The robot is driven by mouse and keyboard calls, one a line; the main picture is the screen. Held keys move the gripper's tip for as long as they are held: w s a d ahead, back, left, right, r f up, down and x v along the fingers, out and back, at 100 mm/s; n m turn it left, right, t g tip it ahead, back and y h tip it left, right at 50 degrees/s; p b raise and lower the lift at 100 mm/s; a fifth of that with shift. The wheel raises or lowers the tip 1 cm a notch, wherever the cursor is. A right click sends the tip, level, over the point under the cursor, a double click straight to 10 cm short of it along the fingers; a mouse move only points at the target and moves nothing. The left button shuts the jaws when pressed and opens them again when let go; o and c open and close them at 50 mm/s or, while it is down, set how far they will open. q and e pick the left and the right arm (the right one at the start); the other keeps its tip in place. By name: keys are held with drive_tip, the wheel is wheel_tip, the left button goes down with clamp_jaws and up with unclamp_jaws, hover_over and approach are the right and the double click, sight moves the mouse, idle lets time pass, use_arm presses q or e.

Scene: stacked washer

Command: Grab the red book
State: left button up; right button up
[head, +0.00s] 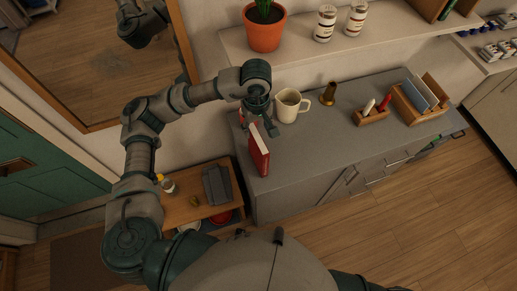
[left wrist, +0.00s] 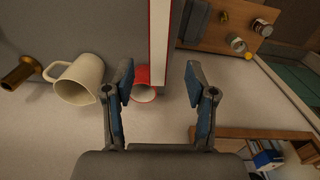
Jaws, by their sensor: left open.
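The red book (head: 261,163) stands upright near the left end of the grey counter, its white pages facing up. My left gripper (head: 262,128) is open just above and at the far end of the book. In the left wrist view the book (left wrist: 159,38) shows edge-on, as a white page strip with red borders. It lies between the two spread fingers of the left gripper (left wrist: 160,82) in the picture, with a gap on each side. I cannot tell whether the fingertips are level with the book's edge. My right gripper is not in view.
A cream mug (head: 288,107) stands close right of the gripper. A red-and-white cup (left wrist: 144,92) is behind it. A brass piece (head: 328,94), pen holder (head: 371,116) and wooden organizer (head: 418,101) stand farther right. A shelf (head: 350,40) overhangs behind; a low wooden table (head: 225,208) is left.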

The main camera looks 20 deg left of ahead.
sight(258, 137)
use_arm(q)
wheel_tip(258, 137, down, 4)
drive_tip(key=shift+w, duration=0.15)
wheel_tip(258, 137, down, 2)
drive_tip(key=shift+f+p, duration=0.1)
drive_tip(key=shift+p, duration=0.2)
drive_tip(key=f, duration=0.3)
drive_tip(key=f+p, duration=0.1)
drive_tip(key=shift+s+d+f, duration=0.2)
drive_tip(key=shift+s+f, duration=0.05)
drive_tip(key=shift+f, duration=0.2)
clamp_jaws()
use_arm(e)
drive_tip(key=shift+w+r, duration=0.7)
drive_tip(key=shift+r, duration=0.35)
